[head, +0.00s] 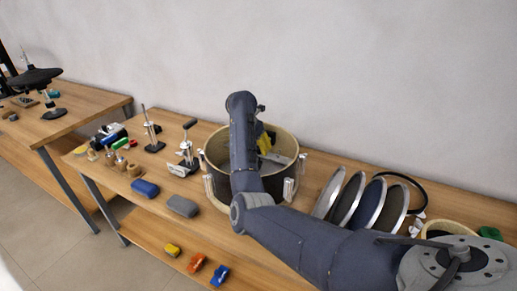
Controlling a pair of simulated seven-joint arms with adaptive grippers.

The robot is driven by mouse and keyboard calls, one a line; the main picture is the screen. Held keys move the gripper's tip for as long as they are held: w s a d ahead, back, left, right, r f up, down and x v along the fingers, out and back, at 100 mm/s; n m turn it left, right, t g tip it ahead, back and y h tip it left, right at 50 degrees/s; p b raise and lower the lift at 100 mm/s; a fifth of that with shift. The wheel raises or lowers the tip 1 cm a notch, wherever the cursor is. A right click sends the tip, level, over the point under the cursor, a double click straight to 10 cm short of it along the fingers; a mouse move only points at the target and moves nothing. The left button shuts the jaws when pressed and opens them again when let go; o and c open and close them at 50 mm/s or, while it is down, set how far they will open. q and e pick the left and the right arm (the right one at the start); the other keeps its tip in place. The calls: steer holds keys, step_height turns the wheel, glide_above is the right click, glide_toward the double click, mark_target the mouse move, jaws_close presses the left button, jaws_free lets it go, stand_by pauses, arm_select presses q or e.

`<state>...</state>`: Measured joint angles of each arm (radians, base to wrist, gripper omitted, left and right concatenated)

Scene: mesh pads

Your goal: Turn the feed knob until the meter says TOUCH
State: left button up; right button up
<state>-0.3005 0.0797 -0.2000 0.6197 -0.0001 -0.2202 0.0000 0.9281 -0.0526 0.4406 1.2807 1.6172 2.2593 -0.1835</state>
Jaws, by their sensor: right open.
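My right arm reaches over a dark drum-like vessel (222,176) with a pale rim and metal lugs, on the wooden bench. My right gripper (261,128) is above or inside the vessel's far side and is mostly hidden behind my own arm. It is open. A yellow and dark part (266,143) shows beside it; I cannot tell what it is. Two small metal stands are left of the vessel: an upright one (152,134) and one with a dark top (186,155). I cannot make out the feed knob or any meter text. My left gripper is not in view.
Several round mesh pads (374,203) stand on edge at right, near a black ring (412,184). A blue block (145,188) and a grey block (182,206) lie near the bench's front edge. Small coloured things (196,263) sit on the lower shelf. Another table (85,103) is at left.

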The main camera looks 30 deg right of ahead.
steer(key=shift+w+d+f, duration=0.1)
steer(key=shift+d+f, duration=0.15)
steer(key=shift+f, duration=0.35)
jaws_close()
